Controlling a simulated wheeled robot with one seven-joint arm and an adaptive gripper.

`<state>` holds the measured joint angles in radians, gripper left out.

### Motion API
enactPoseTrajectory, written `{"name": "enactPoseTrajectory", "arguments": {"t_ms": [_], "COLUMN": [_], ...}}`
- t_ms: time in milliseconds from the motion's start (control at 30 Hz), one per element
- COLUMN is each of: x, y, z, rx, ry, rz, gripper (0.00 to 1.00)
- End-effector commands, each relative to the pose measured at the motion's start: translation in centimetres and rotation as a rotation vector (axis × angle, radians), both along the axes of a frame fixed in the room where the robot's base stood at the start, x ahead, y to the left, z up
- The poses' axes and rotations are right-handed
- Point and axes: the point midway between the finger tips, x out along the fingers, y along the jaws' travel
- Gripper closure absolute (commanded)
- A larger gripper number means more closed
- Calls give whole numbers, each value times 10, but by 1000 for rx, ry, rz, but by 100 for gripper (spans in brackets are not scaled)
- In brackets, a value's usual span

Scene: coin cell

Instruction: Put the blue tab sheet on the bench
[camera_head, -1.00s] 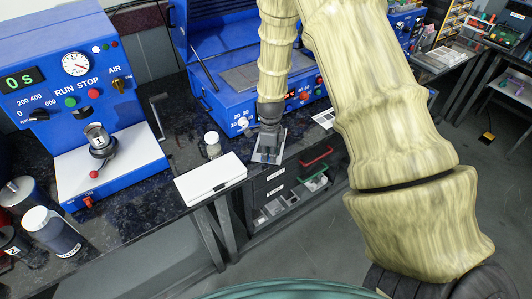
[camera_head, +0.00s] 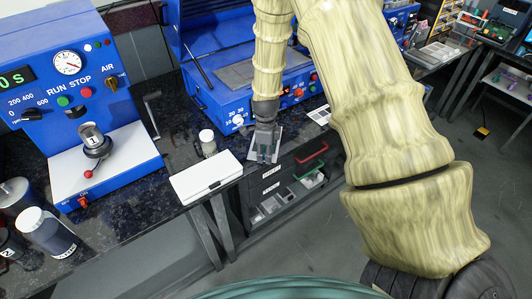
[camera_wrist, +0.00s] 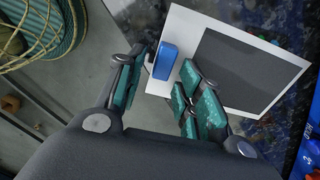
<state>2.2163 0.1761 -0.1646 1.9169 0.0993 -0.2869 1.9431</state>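The blue tab sheet (camera_wrist: 248,62) is a white sheet with a dark grey rectangle and a blue tab (camera_wrist: 165,60) on one edge. It lies at the front edge of the dark speckled bench, tab toward the floor side. In the head view the sheet (camera_head: 278,146) is partly hidden by my gripper (camera_head: 263,157). In the wrist view my gripper (camera_wrist: 160,68) is open, with its teal-padded fingers apart on either side of the blue tab. I cannot tell whether a finger touches it.
A white flat case (camera_head: 205,178) and a small capped bottle (camera_head: 208,142) stand left of my gripper on the bench (camera_head: 115,213). A blue machine (camera_head: 250,100) is behind. Drawers and bins (camera_head: 290,190) are below the bench edge.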

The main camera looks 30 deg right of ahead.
Motion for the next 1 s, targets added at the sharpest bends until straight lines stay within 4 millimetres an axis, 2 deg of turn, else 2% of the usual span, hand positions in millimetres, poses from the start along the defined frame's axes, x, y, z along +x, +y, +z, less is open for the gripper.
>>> {"name": "enactPoseTrajectory", "arguments": {"t_ms": [267, 800, 1000], "x": [1, 0, 0], "y": [0, -1, 0], "z": [26, 101, 117], "rx": [-1, -1, -1], "ry": [-3, -3, -2], "rz": [-1, -1, -1], "gripper": [63, 63, 63]}}
